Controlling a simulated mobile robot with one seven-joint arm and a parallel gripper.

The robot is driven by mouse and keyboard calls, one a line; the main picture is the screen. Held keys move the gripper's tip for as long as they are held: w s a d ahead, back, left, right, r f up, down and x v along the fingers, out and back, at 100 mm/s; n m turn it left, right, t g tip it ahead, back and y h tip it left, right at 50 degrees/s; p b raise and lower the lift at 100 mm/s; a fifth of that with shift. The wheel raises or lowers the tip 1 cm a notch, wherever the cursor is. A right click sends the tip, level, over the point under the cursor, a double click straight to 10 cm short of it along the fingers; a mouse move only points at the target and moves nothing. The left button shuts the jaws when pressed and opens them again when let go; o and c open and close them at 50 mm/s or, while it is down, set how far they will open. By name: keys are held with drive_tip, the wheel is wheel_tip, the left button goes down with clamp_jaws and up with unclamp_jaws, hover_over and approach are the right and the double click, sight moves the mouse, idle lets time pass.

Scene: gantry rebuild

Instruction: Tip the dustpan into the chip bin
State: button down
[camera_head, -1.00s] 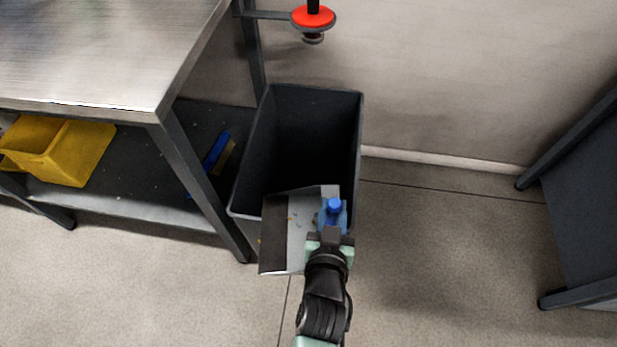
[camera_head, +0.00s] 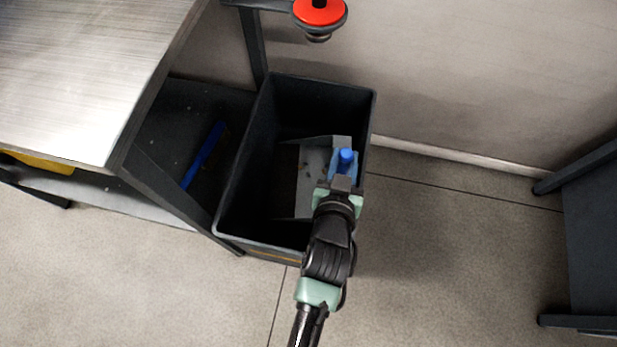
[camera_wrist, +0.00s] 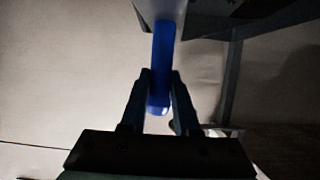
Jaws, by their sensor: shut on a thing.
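The chip bin (camera_head: 243,188) is a dark, open-topped rectangular bin on the floor. The dustpan (camera_head: 312,178) is a grey metal pan with a blue handle, and it lies over the bin's opening, within the rim as seen from above. A few small bits show on the pan. My gripper (camera_head: 342,190) is shut on the blue handle, near the bin's right side. In the wrist view my gripper (camera_wrist: 159,100) has its two fingers on either side of the blue handle (camera_wrist: 163,60), with part of the pan at the top. How far the pan is tilted I cannot tell.
A steel workbench (camera_head: 85,70) stands on the left, with a lower shelf holding a blue brush-like item (camera_head: 203,156) and a yellow box (camera_head: 40,162). A red disc-shaped part (camera_head: 319,12) hangs behind the bin. A dark frame (camera_head: 590,240) stands at the right. Floor between is clear.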

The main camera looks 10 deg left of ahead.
drive_tip(key=shift+w+r, duration=0.2)
drive_tip(key=shift+s, duration=0.1)
